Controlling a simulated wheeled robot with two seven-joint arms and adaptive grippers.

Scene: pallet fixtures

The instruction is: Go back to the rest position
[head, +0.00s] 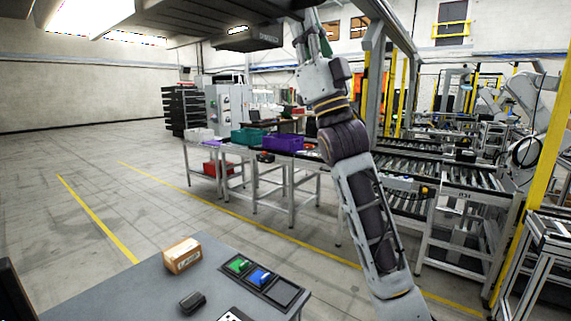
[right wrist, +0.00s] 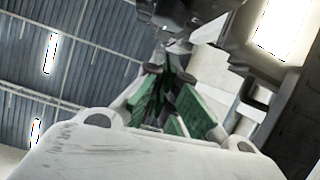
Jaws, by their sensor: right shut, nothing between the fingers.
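My right arm is raised in the head view, upright in front of the far benches and conveyors. Its gripper (head: 312,28) is at the top, pointing up beside a dark overhead structure. The right wrist view shows the same gripper (right wrist: 170,72) with green-padded fingers, shut and empty, with the ceiling behind it. My left gripper does not show in either view.
A grey table (head: 130,292) is at the lower left. On it are a cardboard box (head: 182,255), a small dark object (head: 192,302) and a dark fixture (head: 287,295) with green and blue pieces. Roller conveyors (head: 470,178) stand right. Open floor lies left.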

